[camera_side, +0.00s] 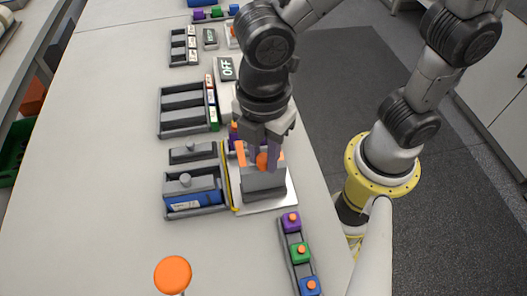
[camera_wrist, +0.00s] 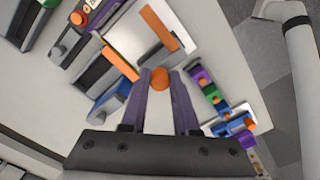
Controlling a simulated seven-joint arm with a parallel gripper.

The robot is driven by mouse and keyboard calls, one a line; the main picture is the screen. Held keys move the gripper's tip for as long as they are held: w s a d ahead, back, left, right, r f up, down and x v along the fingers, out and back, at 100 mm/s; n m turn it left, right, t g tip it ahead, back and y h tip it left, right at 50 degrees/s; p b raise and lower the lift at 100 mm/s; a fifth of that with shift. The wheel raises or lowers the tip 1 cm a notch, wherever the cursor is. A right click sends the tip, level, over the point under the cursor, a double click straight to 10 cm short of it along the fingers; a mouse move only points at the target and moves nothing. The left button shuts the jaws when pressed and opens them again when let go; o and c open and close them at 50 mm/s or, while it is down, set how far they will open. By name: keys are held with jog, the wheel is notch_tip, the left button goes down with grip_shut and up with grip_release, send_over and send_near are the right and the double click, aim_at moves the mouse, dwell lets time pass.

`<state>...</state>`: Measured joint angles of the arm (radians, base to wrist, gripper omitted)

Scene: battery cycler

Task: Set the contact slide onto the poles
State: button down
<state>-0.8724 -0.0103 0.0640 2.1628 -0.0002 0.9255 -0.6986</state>
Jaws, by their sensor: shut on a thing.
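My gripper (camera_wrist: 159,76) points down and is shut on a round orange knob (camera_wrist: 160,80), which also shows in the side view (camera_side: 262,161). The knob appears to belong to the contact slide; its body is hard to separate from the grey block (camera_side: 264,182) just below. Orange strips stand near it, one (camera_side: 240,154) left of my fingers in the side view. A blue battery (camera_side: 193,199) lies in a dark grey holder (camera_side: 213,209) to the left. The poles cannot be made out clearly, and whether the slide touches them cannot be told.
A pale plate (camera_side: 281,202) lies under the grey block, with a yellow strip (camera_side: 233,190) at its left. A rack (camera_side: 297,254) of purple, green and blue knobbed blocks stands to the front right. Empty trays (camera_side: 184,105) and an OFF sign (camera_side: 226,69) are behind.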

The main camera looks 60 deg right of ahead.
jog(key=shift+w+d, duration=1.95)
jog(key=c, duration=0.7)
grip_release()
jog(key=shift+o, duration=0.2)
jog(key=shift+r, duration=0.1)
notch_tip(320, 180, up, 14)
